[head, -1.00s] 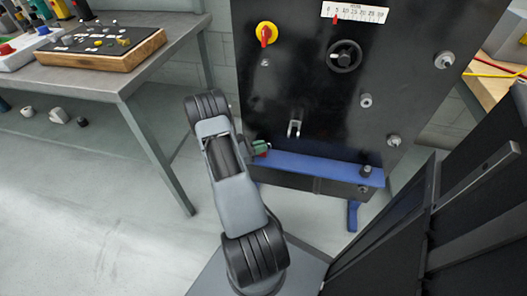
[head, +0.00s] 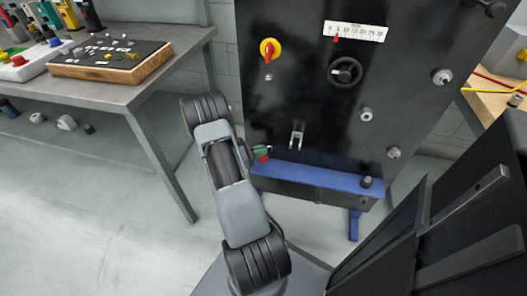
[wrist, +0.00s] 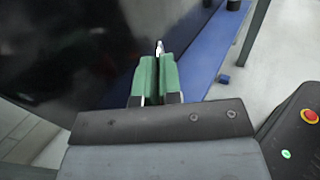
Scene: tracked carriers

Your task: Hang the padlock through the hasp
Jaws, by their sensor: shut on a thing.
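My gripper (head: 260,149) is shut with its green fingers left of and slightly below the hasp, close in front of the black panel. In the wrist view the green fingers (wrist: 156,75) stand nearly together, with a small metal piece, apparently the padlock's shackle (wrist: 159,47), showing beyond their tips. A small red part, likely the padlock body (head: 263,158), shows below the fingers in the head view. Most of the padlock is hidden. The metal hasp (head: 297,137) sticks out of the panel, apart from the gripper. I cannot make out the hasp in the wrist view.
The black panel (head: 300,90) carries a yellow-red switch (head: 269,49), a black handwheel (head: 345,72) and several knobs. A blue ledge (head: 315,178) runs below the hasp, with a small dark knob (head: 366,182) on it. A grey workbench (head: 150,95) stands at left.

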